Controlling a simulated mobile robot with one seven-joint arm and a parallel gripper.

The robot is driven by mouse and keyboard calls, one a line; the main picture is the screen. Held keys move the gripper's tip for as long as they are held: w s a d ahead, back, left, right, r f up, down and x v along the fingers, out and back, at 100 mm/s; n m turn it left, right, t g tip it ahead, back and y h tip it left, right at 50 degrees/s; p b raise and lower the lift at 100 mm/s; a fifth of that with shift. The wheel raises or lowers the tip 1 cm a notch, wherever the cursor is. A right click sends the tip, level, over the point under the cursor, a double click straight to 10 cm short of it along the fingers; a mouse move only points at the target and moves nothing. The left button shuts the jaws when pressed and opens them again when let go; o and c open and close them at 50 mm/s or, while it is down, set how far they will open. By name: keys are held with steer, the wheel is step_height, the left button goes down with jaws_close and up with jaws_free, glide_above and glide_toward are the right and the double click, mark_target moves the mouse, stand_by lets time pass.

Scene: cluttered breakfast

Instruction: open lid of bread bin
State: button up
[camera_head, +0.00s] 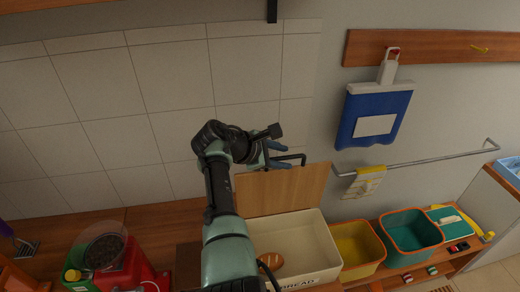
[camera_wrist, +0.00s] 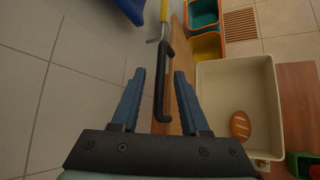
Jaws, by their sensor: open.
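The cream bread bin (camera_head: 318,246) stands on the counter with its front marked "BREAD". Its wooden lid (camera_head: 285,190) stands up at the back, so the bin is open. A brown loaf (camera_head: 270,261) lies inside; it also shows in the wrist view (camera_wrist: 240,125). The lid's black bar handle (camera_head: 296,157) is at the lid's top edge. My gripper (camera_head: 278,153) is at the handle, with its blue fingers apart. In the wrist view, the handle (camera_wrist: 164,95) runs between the open fingers (camera_wrist: 160,74); contact cannot be told.
A yellow bin (camera_head: 360,250) and a teal bin (camera_head: 412,236) stand to the right of the bread bin. A towel rail (camera_head: 430,158) with a cloth (camera_head: 365,183) is on the wall. A red machine (camera_head: 125,272) stands at the left. The tiled wall is close behind my arm.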

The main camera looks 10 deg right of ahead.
steer(key=b+v, duration=0.2)
steer(key=v, duration=0.9)
steer(key=shift+a+r, duration=0.1)
